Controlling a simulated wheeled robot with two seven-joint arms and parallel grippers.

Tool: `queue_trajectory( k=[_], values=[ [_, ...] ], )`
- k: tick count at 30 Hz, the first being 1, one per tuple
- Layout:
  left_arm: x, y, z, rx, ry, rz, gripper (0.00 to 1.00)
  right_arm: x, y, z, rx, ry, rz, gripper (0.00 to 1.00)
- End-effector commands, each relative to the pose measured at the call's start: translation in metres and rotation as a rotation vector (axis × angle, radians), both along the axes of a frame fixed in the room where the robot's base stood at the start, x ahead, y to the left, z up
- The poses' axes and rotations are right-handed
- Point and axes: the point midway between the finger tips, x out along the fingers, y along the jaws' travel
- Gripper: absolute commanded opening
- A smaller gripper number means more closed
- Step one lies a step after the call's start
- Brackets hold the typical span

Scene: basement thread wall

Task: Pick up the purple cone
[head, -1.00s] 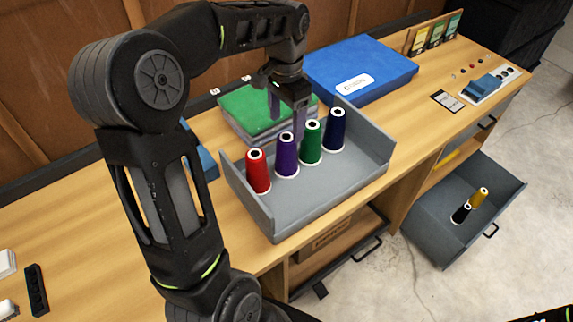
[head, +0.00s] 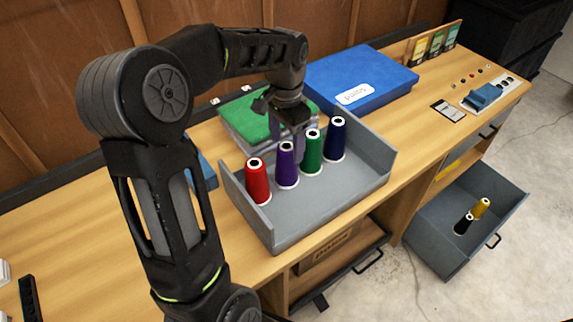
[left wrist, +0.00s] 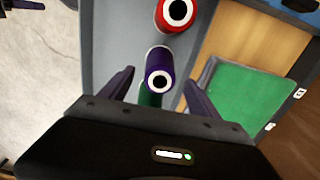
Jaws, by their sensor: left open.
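The purple cone (head: 286,165) stands upright in the grey tray (head: 330,205), between the red cone (head: 257,183) and the green cone (head: 312,154). A dark blue cone (head: 336,140) stands at the right end of the row. My left gripper (head: 288,140) is open, pointing down just behind and above the purple cone. In the left wrist view the purple cone (left wrist: 159,72) lies between and a little ahead of the open fingers (left wrist: 158,92); the green cone (left wrist: 150,97) is partly hidden behind it. My right gripper is not in view.
A green-topped stack (head: 245,115) and a blue box (head: 360,80) lie behind the tray. An open drawer (head: 430,235) below right holds a black and a yellow cone. The tray's front floor is clear.

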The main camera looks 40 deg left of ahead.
Motion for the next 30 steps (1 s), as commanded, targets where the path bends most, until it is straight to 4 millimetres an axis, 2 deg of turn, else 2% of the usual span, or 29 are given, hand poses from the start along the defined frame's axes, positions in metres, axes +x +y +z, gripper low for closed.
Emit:
queue_trajectory(
  k=[5,12,15,30],
  values=[
    [-0.001,0.000,-0.008,-0.001,0.003,-0.001,0.71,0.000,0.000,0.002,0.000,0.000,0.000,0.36],
    [0.000,-0.001,-0.042,-0.002,0.004,-0.001,0.71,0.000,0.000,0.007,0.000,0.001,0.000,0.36],
    [0.000,0.000,-0.050,0.000,0.002,-0.001,0.71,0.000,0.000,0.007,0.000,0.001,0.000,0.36],
    [0.000,0.000,-0.052,0.000,0.000,-0.001,0.71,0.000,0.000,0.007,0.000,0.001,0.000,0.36]
  ],
)
